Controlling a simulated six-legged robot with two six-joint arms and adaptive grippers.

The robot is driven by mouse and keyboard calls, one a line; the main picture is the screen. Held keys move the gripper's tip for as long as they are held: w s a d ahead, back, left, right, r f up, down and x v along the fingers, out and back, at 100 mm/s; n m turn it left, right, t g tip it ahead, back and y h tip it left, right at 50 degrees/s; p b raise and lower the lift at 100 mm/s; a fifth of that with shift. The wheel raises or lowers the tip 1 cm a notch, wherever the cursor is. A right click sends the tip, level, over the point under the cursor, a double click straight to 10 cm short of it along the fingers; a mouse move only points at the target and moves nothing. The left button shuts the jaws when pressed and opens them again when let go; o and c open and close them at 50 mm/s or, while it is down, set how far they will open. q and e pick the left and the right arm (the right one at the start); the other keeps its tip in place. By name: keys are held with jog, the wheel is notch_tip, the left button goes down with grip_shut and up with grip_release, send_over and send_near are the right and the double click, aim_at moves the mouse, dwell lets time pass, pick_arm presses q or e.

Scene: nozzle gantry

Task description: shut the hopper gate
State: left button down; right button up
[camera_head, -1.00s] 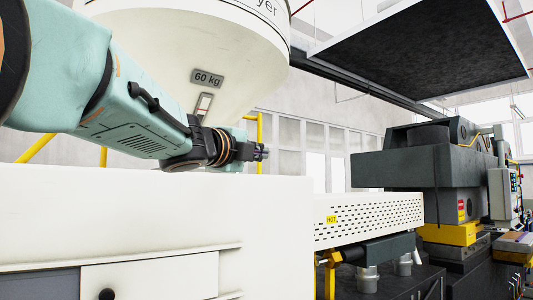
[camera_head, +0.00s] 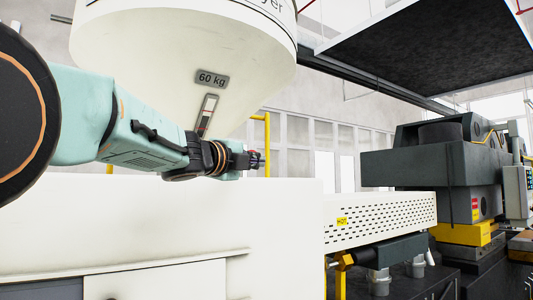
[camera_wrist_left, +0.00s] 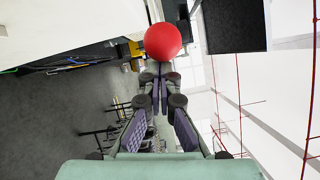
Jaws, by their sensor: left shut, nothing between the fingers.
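The white hopper (camera_head: 130,50) hangs at the upper left in the head view, with a 60 kg plate and a sight slot on its cone. My left gripper (camera_head: 257,161) is in front of and below the cone, pointing right, shut and empty. A little red shows by its fingertips in the head view. In the left wrist view a red ball knob (camera_wrist_left: 163,42) is just beyond the closed fingertips (camera_wrist_left: 160,76); I cannot tell if they touch. Whether this knob belongs to the gate is not shown. The gate plate is not visible. My right gripper is not in view.
A white machine cabinet (camera_head: 280,215) fills the space below my left arm. A perforated guard (camera_head: 385,220) with a HOT label extends to the right of it. A dark grey machine block (camera_head: 415,165) stands farther right, and a yellow post (camera_head: 267,140) rises behind the gripper.

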pick_arm(q)
jog(key=shift+w+a+f, duration=0.15)
jog(key=shift+w+a, duration=0.2)
jog(key=shift+w, duration=0.3)
jog(key=shift+w+a+f, duration=0.1)
jog(key=shift+w+a, duration=0.2)
jog(key=shift+w, duration=0.3)
jog(key=shift+a+r, duration=0.1)
jog(key=shift+a, duration=0.25)
jog(key=shift+s+a+r, duration=0.2)
jog(key=shift+s+r, duration=0.1)
jog(key=shift+s, duration=0.1)
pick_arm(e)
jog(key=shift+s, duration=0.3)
